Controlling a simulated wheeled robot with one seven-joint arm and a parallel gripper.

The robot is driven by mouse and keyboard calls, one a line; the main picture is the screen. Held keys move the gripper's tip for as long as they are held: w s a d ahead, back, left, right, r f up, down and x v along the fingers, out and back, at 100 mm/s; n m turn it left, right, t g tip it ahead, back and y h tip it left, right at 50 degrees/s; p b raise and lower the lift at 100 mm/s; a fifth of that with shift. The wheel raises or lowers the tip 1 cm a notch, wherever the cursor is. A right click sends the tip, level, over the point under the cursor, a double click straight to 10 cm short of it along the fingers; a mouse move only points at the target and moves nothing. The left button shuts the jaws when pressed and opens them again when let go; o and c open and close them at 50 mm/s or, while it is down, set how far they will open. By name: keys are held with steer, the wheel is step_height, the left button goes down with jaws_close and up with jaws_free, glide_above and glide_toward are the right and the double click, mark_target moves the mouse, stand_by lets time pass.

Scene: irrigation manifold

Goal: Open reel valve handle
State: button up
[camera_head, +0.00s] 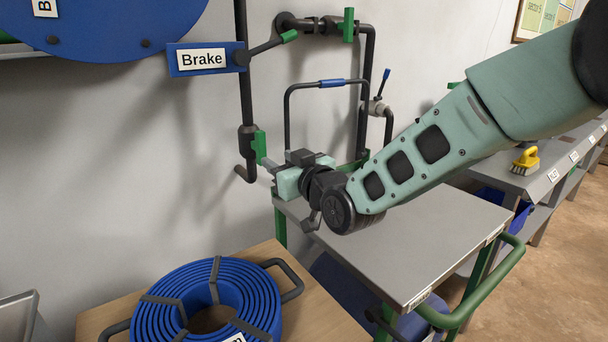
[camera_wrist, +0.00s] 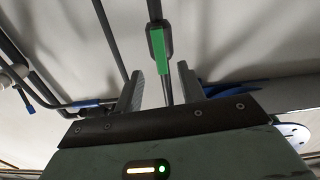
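A green valve handle (camera_head: 260,147) sits upright on the right side of a black valve body (camera_head: 246,140) on the dark vertical pipe at the wall. The same green handle (camera_wrist: 161,47) shows in the wrist view, lined up with the gap between my fingers and just past their tips. My gripper (camera_head: 268,170) is just below and right of this handle. In the wrist view my gripper (camera_wrist: 160,72) is open, with nothing held. A dark pipe runs down behind the gap. I cannot tell whether the fingers touch the handle.
Another green handle (camera_head: 348,25) is on the upper pipe. A grey-topped cart (camera_head: 400,235) is below my arm. A blue hose coil (camera_head: 210,300) lies on a wooden table.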

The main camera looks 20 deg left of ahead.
steer(key=v, duration=0.8)
steer(key=s+d+f+m+g+h, duration=0.1)
steer(key=s+d+f+g+h, duration=0.25)
steer(key=s+d, duration=0.55)
steer(key=s+d+f+m+g+h, duration=0.1)
steer(key=s+d+f+g+h, duration=0.3)
steer(key=s+d, duration=0.5)
steer(key=s+d+f+m+g+h, duration=0.15)
steer(key=s+d+g+h, duration=0.3)
steer(key=s+d, duration=0.45)
step_height(320, 180, up, 20)
steer(key=h+p, duration=0.1)
steer(key=p, duration=2)
steer(key=shift+s+d, duration=0.5)
steer(key=shift+r, duration=0.1)
